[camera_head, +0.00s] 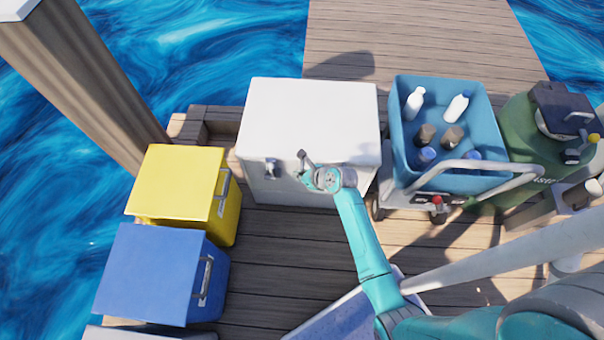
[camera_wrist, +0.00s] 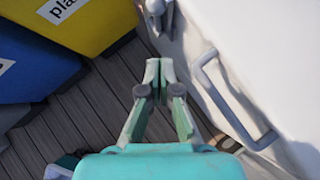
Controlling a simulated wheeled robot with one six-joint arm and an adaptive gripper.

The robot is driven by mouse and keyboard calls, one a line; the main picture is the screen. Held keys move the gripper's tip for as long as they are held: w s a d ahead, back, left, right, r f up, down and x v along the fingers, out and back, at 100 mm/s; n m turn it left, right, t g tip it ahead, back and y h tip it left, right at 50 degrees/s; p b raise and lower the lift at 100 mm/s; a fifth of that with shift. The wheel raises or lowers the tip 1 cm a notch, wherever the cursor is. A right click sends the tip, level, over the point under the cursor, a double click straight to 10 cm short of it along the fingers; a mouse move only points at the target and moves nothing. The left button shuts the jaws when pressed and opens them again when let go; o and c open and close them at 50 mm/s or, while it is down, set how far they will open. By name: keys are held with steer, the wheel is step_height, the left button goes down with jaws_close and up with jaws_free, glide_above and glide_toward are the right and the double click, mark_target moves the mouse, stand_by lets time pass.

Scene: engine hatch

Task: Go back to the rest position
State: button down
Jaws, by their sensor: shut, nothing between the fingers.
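My teal arm reaches up from the lower right of the head view. My gripper (camera_head: 304,160) is in front of the white box (camera_head: 308,115), just right of its metal latch (camera_head: 271,168). In the wrist view my gripper (camera_wrist: 159,68) has its fingertips together, with nothing between them. The white box (camera_wrist: 270,60) fills the right of that view, with a grey handle (camera_wrist: 222,92) on its front. The latch (camera_wrist: 155,12) shows beyond the fingertips. The fingertips look apart from the box. The box lid appears closed.
A yellow bin (camera_head: 180,180) and a blue bin (camera_head: 150,270) stand at the left. A blue crate of bottles (camera_head: 445,92) sits on a cart at the right, beside a green barrel (camera_head: 520,130). A wooden post (camera_head: 85,80) rises at upper left. Bare planks (camera_head: 275,250) lie before the box.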

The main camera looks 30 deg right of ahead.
steer(key=shift+v, duration=1)
steer(key=shift+d+r, duration=0.1)
steer(key=s+a+r+n+t+h, duration=0.1)
steer(key=s+a+r+n+h, duration=0.1)
steer(key=s+n, duration=0.7)
steer(key=s+a+r+n+t+h, duration=0.1)
steer(key=s+a+r+n+t, duration=0.15)
steer(key=s+n, duration=0.75)
steer(key=s+a+r+n+t, duration=0.2)
steer(key=s+r+n+t, duration=0.1)
steer(key=s+r+n, duration=1)
steer(key=s+r, duration=0.6)
steer(key=r, duration=0.3)
steer(key=shift+a+r, duration=0.2)
steer(key=shift+r, duration=0.2)
